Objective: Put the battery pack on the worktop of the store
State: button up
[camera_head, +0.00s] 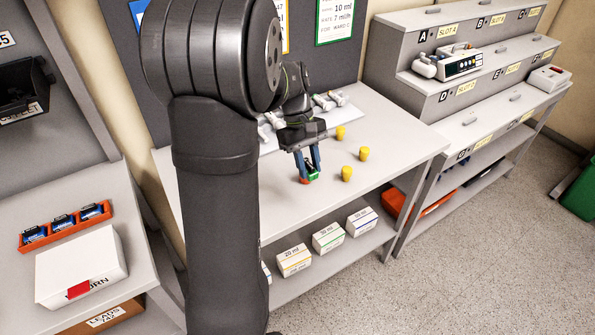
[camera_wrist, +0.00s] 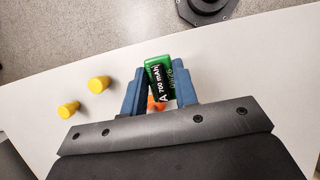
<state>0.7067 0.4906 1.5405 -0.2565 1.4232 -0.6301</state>
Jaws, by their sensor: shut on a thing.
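The battery pack is green with a black label reading 700 mAh; it shows in the wrist view (camera_wrist: 161,72) between the blue fingers of my gripper (camera_wrist: 160,88). My gripper also shows in the head view (camera_head: 307,168), shut on the pack (camera_head: 312,171) over the middle white bench (camera_head: 395,150). A small orange-red part (camera_head: 304,181) shows at the pack's lower end; I cannot tell whether it belongs to the pack. The gap between pack and bench is unclear. At the left stands a grey unit with a light worktop (camera_head: 110,195).
Yellow caps (camera_head: 346,173) stand on the bench beside my gripper. The left worktop carries an orange rack (camera_head: 65,227) of blue-and-black items and a white box (camera_head: 85,265) with a red tab. A stepped slot rack (camera_head: 425,85) with pumps stands at the right.

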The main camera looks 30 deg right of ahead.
send_over(284, 188)
jog(key=w, duration=0.2)
jog(key=f, duration=0.5)
jog(key=shift+s+f, duration=0.15)
jog(key=shift+s, duration=0.1)
jog(key=shift+f, duration=2)
jog(key=shift+f, duration=0.1)
jog(key=o, duration=0.6)
jog(key=shift+f, duration=0.1)
jog(key=o, duration=0.4)
jog(key=v, duration=1.1)
jog(key=shift+r, duration=0.25)
jog(key=o, duration=0.6)
jog(key=shift+w+r, duration=0.15)
jog(key=shift+r, duration=0.3)
jog(key=shift+c, duration=0.2)
